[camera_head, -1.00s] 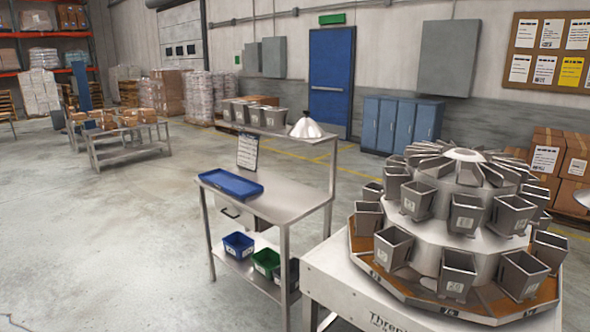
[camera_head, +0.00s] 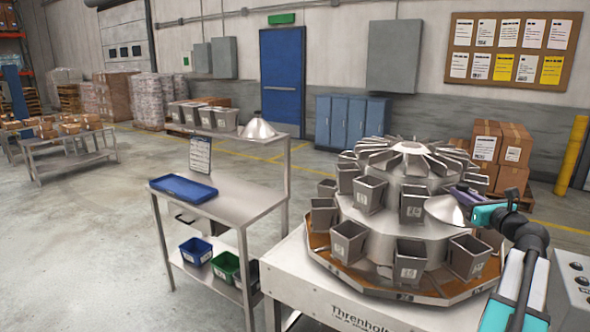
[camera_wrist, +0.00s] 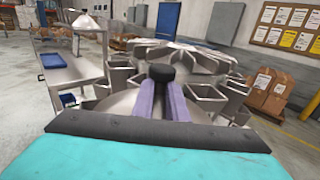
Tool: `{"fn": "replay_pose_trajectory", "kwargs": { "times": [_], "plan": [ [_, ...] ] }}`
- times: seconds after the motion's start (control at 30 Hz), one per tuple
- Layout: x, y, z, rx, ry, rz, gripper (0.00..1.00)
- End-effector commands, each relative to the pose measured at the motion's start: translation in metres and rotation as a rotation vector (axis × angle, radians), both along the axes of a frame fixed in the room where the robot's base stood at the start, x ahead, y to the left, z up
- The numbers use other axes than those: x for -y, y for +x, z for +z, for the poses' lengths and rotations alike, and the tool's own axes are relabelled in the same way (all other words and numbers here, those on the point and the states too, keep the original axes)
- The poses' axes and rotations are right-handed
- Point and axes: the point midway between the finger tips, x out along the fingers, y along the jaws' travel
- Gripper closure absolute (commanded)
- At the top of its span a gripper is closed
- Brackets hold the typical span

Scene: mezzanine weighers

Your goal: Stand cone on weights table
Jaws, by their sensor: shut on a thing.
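My gripper (camera_head: 466,197) is at the right of the head view, in front of the weigher's upper right side. Its purple fingers (camera_wrist: 161,102) are shut on the black knob (camera_wrist: 160,73) of a shiny steel cone (camera_head: 445,210). The cone hangs tilted in the air; the wrist view mostly hides its body behind the fingers. A steel table (camera_head: 233,204) with a raised back shelf stands left of the weigher and carries a blue tray (camera_head: 183,189). A similar steel cone (camera_head: 258,129) stands on that shelf. I cannot tell which table is the weights table.
The multi-head weigher (camera_head: 385,240), ringed with steel buckets, lies between my gripper and the steel table. Grey bins (camera_head: 203,117) line the shelf. Blue and green bins (camera_head: 226,264) sit below. Another low table (camera_head: 72,158) holds boxes at far left. Open floor lies left.

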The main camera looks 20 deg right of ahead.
Motion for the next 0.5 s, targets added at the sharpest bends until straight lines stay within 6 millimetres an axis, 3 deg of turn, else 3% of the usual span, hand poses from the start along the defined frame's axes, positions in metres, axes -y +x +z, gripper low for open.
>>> {"fn": "replay_pose_trajectory", "kwargs": {
  "times": [0.2,0.5],
  "plan": [
    [-0.063,0.044,-0.038,0.000,0.002,0.132,1.00],
    [-0.154,0.092,-0.086,0.001,0.002,0.311,1.00]
  ]
}}
